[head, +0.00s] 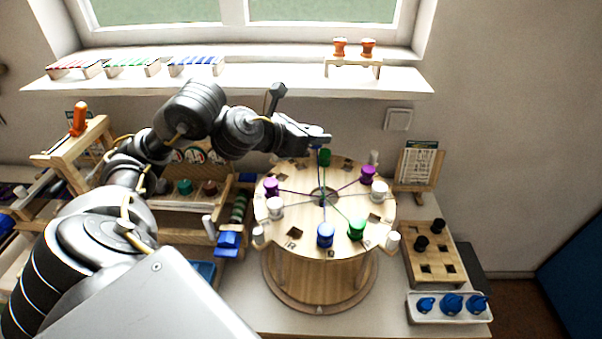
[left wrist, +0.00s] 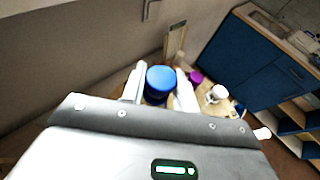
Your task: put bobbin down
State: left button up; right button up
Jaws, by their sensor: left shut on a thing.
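A round wooden disc stand (head: 310,262) with a central hole stands on the table in the head view. My left gripper (head: 320,138) is above its far edge, shut on a blue bobbin (left wrist: 161,78), which shows between the fingers in the left wrist view. A thread seems to run from the hole up toward it. On the disc sit a green bobbin (head: 324,157) at the far side, another green bobbin (head: 357,228), a blue bobbin (head: 325,235) in front, purple bobbins (head: 271,187) (head: 367,174) and white bobbins (head: 275,208) (head: 379,190). Empty square slots show between them.
At the right are a wooden block with black pegs (head: 454,258) and a white tray (head: 482,316) with blue pieces. A card stand (head: 417,163) is behind. A wooden rack (head: 180,215) stands left. The wall and windowsill (head: 300,78) lie behind.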

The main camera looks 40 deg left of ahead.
pick_arm(q)
jog(key=a+f+b, duration=0.2)
jog(key=a+f, duration=0.2)
jog(key=f, duration=0.5)
jog(key=shift+w+a+b, duration=0.35)
jog(key=shift+w, duration=0.05)
pick_arm(e)
jog(key=f, duration=0.1)
jog(key=s+f, duration=0.2)
jog(key=f, duration=0.1)
jog(key=shift+a, duration=0.1)
jog(key=shift+s+f, duration=0.1)
pick_arm(q)
jog(key=shift+f, duration=0.15)
jog(key=o, duration=1.1)
pick_arm(e)
jog(key=shift+d+f, duration=0.15)
jog(key=shift+d, duration=0.25)
